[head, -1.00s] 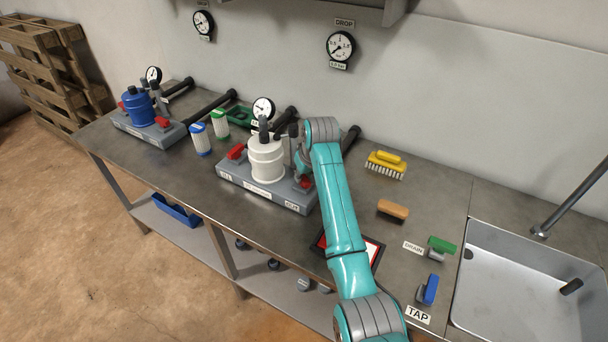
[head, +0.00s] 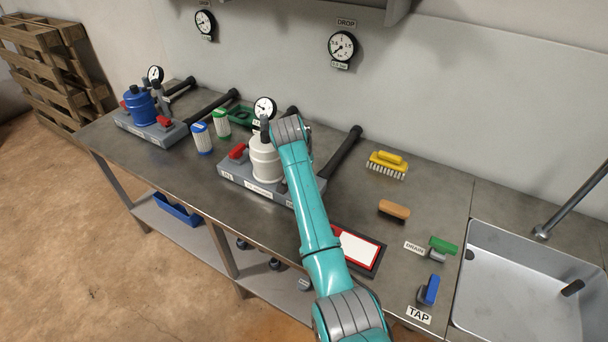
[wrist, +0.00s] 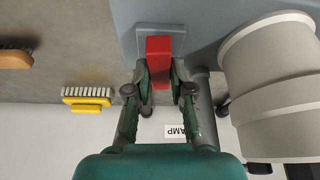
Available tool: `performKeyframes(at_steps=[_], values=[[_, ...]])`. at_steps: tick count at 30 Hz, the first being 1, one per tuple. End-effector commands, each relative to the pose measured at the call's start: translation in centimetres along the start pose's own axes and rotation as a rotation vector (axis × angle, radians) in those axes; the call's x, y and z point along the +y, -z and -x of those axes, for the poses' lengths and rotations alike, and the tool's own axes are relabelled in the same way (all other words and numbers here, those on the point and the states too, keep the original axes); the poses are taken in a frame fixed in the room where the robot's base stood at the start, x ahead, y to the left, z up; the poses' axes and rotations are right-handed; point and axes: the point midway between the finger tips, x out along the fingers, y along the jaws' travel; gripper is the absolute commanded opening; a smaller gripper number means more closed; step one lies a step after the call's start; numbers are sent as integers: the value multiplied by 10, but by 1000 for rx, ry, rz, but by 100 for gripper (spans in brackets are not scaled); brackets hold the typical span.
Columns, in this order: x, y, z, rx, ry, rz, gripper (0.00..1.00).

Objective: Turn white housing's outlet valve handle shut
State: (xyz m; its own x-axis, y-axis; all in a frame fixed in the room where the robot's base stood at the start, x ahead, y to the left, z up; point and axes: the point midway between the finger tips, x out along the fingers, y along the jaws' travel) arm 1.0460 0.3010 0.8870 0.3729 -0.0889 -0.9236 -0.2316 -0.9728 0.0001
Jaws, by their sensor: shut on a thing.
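The white housing (head: 266,160) stands upright on a grey base (head: 241,180) on the bench. It also shows at the right of the wrist view (wrist: 275,75). The red outlet valve handle (wrist: 159,60) is in the wrist view, on the grey base beside the housing. My gripper (wrist: 160,83) is shut on this handle, with one finger on each side. In the head view my arm hides the outlet handle and the gripper. The red handle on the housing's other side (head: 238,152) is in plain view.
A blue housing (head: 138,107) on its own base stands to the left, with white cartridges (head: 201,138) between. The sink (head: 530,290) is at far right.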

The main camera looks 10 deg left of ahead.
Motion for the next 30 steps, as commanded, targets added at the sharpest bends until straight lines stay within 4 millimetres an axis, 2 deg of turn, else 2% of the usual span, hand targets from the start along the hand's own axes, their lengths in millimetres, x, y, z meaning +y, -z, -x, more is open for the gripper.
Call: performKeyframes(at_steps=[10, 25, 26, 27, 28, 30], values=[[0, 0, 0, -1, -45, -107, 0], [0, 0, 0, -1, -50, -121, 0], [0, 0, 0, -1, -50, -121, 29], [0, 0, 0, -1, -50, -121, 39], [0, 0, 0, -1, -50, -121, 47], [0, 0, 0, -1, -50, -121, 47]])
